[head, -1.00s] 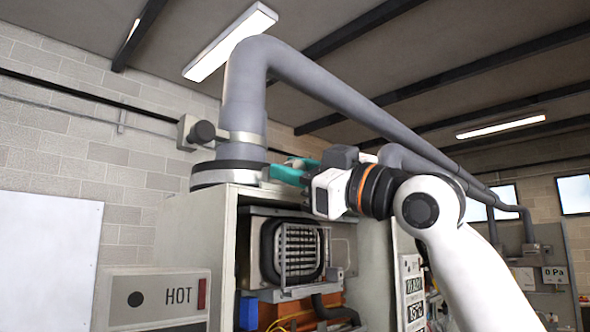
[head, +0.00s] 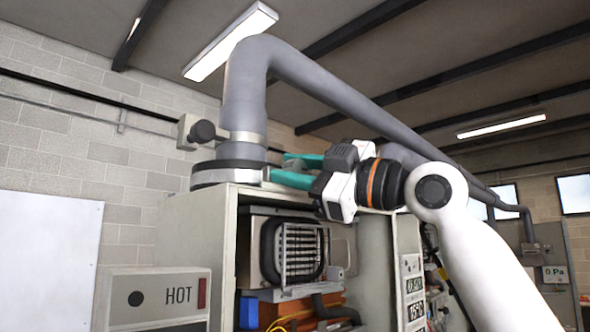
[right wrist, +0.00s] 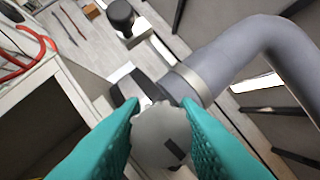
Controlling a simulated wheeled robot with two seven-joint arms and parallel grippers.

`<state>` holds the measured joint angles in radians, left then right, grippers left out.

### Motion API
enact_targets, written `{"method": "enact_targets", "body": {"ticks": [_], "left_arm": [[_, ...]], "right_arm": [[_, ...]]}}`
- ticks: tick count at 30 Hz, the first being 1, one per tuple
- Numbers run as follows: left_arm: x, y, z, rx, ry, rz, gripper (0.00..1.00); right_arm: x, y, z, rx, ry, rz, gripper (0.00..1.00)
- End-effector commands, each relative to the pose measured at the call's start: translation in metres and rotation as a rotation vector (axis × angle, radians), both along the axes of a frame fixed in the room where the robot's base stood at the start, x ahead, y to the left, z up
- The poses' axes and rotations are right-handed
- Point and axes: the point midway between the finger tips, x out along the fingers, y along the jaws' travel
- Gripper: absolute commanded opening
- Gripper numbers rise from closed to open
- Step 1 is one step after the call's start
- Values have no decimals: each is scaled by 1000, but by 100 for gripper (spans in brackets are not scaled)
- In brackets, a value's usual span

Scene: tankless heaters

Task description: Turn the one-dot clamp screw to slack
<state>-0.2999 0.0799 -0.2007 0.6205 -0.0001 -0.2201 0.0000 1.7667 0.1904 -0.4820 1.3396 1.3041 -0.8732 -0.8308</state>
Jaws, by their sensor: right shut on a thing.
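My right gripper (head: 280,169) has its teal fingers beside the base of the grey flue pipe (head: 244,105), above the heater cabinet. In the right wrist view its fingers (right wrist: 158,125) are shut on a round grey scalloped clamp screw knob (right wrist: 158,140) with a dark bar mark on its face. No dot is readable on it. The knob sits close to the pipe (right wrist: 225,65) with its metal band (right wrist: 186,82). In the head view I cannot make out the knob between the fingertips. My left gripper is not in view.
The open cabinet (head: 175,245) stands below, with a coil unit (head: 297,250) inside. A grey box with a black knob (head: 203,131) is left of the pipe. A "HOT" panel (head: 155,298) is at lower left. The pipe runs overhead to the right.

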Motion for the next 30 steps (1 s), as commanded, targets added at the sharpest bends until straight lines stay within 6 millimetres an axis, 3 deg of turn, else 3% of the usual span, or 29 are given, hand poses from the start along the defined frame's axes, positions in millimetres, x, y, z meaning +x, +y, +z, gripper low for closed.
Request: {"method": "enact_targets", "body": {"ticks": [4, 5, 9, 30], "left_arm": [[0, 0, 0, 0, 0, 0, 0], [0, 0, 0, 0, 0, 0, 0], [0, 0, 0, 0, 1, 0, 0], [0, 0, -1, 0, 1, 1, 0]], "right_arm": [[0, 0, 0, 1, 0, -1, 5], [0, 0, 0, 0, 0, -1, 30], [0, 0, 0, 0, 0, -1, 50], [1, 3, -5, -7, 10, 4, 50]]}}
